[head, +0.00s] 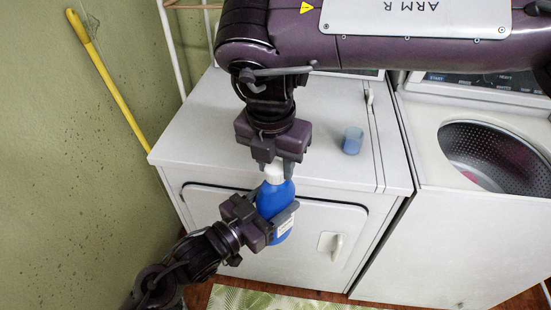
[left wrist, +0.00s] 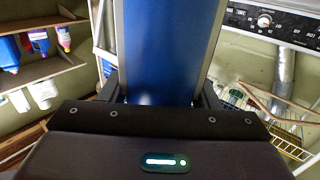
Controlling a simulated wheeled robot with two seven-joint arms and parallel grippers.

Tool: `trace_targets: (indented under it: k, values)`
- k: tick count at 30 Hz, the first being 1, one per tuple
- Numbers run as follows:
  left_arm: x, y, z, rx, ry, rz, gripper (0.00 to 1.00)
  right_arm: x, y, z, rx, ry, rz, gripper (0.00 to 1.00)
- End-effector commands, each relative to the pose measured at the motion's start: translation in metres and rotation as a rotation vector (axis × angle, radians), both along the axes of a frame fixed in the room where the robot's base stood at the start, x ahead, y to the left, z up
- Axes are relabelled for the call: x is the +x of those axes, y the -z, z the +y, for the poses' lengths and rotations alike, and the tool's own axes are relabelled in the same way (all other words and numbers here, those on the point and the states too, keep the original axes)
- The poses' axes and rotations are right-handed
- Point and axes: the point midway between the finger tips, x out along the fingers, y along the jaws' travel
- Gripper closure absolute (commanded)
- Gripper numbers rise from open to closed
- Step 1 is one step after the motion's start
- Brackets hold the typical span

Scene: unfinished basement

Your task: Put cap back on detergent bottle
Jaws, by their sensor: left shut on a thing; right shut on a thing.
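A blue detergent bottle (head: 275,198) with a pale label stands roughly upright, slightly tilted, in front of the white dryer. My left gripper (head: 281,219) is shut around its lower body. In the left wrist view the blue bottle (left wrist: 162,45) fills the middle between the fingers. A white cap (head: 274,173) is at the bottle's top. My right gripper (head: 277,170) points down from above and is shut on the cap. The cap meets the bottle top in the picture; I cannot tell whether it is seated. The fingers partly hide it.
The white dryer top (head: 200,125) is mostly clear; a small translucent blue cup (head: 352,140) stands on it. An open washer with a steel drum (head: 490,155) is at the right. A yellow pole (head: 110,85) leans on the green wall at left. A patterned rug (head: 270,300) lies below.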

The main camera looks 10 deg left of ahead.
Motion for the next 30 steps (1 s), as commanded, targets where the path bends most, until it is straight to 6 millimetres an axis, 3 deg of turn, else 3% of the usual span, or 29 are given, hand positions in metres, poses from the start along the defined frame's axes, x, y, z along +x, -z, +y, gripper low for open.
trace_targets:
  k: [3, 4, 8, 30]
  values:
    - [0.0002, -0.0020, -0.0001, -0.002, 0.000, -0.004, 0.89, 0.0000, 0.0024, 0.0000, 0.000, 0.000, 0.000, 0.87]
    - [0.0002, -0.0021, -0.0001, -0.002, 0.000, -0.004, 1.00, 0.0001, 0.0019, 0.0001, 0.001, 0.001, -0.001, 0.87]
    - [0.0002, -0.0019, -0.0001, -0.002, 0.000, -0.004, 1.00, 0.0003, 0.0019, 0.0011, 0.002, 0.076, 0.000, 0.87]
    - [-0.0002, -0.0014, -0.0006, 0.000, 0.002, -0.004, 1.00, 0.0032, 0.0021, 0.0019, 0.000, 1.811, 0.000, 0.87]
